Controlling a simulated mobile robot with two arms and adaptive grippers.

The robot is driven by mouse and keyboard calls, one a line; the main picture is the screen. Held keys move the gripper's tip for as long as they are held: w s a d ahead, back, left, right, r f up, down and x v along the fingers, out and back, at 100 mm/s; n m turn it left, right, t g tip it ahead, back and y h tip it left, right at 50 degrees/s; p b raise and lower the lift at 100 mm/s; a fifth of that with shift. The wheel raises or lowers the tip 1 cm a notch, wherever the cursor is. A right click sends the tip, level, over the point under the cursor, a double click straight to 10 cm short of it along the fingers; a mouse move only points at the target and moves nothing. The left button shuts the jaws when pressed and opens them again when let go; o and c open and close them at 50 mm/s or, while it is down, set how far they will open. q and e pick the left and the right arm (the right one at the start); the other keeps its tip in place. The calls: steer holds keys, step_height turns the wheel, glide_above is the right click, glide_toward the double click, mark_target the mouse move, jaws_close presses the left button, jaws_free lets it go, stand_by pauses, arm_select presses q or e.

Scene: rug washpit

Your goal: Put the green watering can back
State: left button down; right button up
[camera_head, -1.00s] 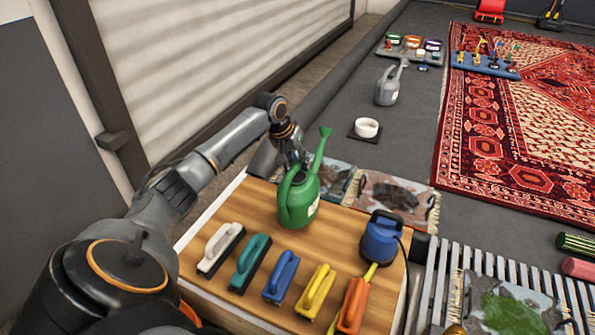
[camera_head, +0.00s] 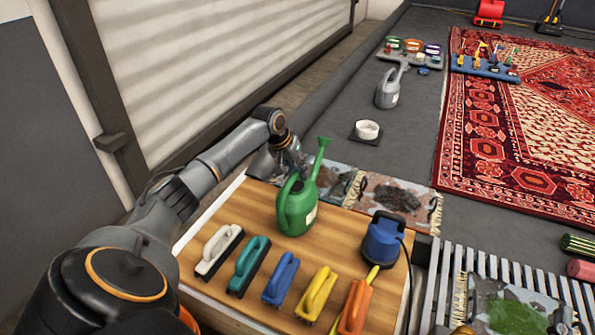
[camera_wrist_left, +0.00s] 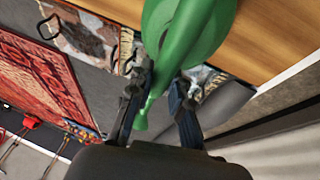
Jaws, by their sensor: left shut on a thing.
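The green watering can (camera_head: 297,207) stands upright, or nearly so, at the wooden table's far side, its spout pointing up and away. I cannot tell whether its base touches the wood. My left gripper (camera_head: 294,170) is at the can's far side, partly hidden behind it. In the left wrist view the two fingers (camera_wrist_left: 160,100) lie on either side of the green can (camera_wrist_left: 190,30), shut on it near the spout. My right gripper is in no view.
The wooden table (camera_head: 340,235) carries several coloured brushes in a row, such as a white one (camera_head: 219,250), and a blue device (camera_head: 383,240). A grey watering can (camera_head: 388,88) and a white ring on a dark pad (camera_head: 367,130) are on the floor beyond. A red rug (camera_head: 520,130) lies right.

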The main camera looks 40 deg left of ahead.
arm_select(q)
steer(key=shift+w+r, duration=0.1)
steer(key=shift+r, duration=0.05)
steer(key=c, duration=1.2)
jaws_free()
